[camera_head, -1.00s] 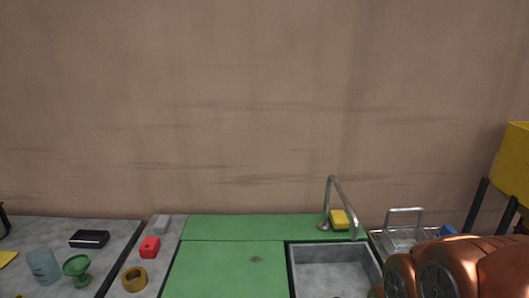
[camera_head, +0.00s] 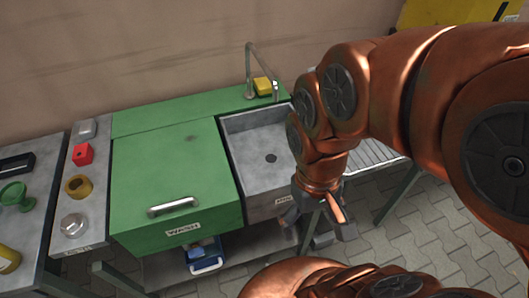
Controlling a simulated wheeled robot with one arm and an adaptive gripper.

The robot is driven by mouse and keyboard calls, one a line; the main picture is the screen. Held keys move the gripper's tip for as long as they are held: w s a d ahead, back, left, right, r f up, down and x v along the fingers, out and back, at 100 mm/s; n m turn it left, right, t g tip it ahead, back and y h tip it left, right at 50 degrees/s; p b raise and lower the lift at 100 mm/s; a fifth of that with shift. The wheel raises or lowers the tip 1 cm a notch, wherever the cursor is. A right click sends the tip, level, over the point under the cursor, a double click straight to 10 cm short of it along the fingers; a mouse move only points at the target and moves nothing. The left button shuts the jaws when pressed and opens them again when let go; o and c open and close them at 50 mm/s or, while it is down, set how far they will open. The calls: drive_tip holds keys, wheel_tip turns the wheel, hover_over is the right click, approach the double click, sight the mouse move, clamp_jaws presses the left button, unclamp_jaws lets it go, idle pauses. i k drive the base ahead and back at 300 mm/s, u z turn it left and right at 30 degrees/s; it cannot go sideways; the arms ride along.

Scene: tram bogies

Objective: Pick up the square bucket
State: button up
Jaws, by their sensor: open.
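A blue container with a white rim or handle (camera_head: 205,257), which looks like the square bucket, sits on the low shelf under the green sink unit. The unit's front edge hides its upper part. My gripper (camera_head: 319,226) hangs open and empty in front of the sink's right side, to the right of the container and apart from it. The copper-coloured arm reaches in from the right.
The green unit (camera_head: 170,178) has a metal handle and a sink (camera_head: 257,153) with a tap (camera_head: 249,70). A yellow block (camera_head: 263,87) lies behind the sink. Grey side counters hold small items. A draining rack (camera_head: 370,157) is partly behind my arm. Paved floor (camera_head: 440,240) is clear at right.

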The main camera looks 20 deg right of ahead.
sight(214, 257)
drive_tip(key=u, duration=0.8)
drive_tip(key=k, duration=1.15)
drive_tip(key=u, duration=2.15)
drive_tip(key=i, duration=1.15)
drive_tip(key=z, duration=0.8)
drive_tip(key=i, duration=0.3)
drive_tip(key=z, duration=0.45)
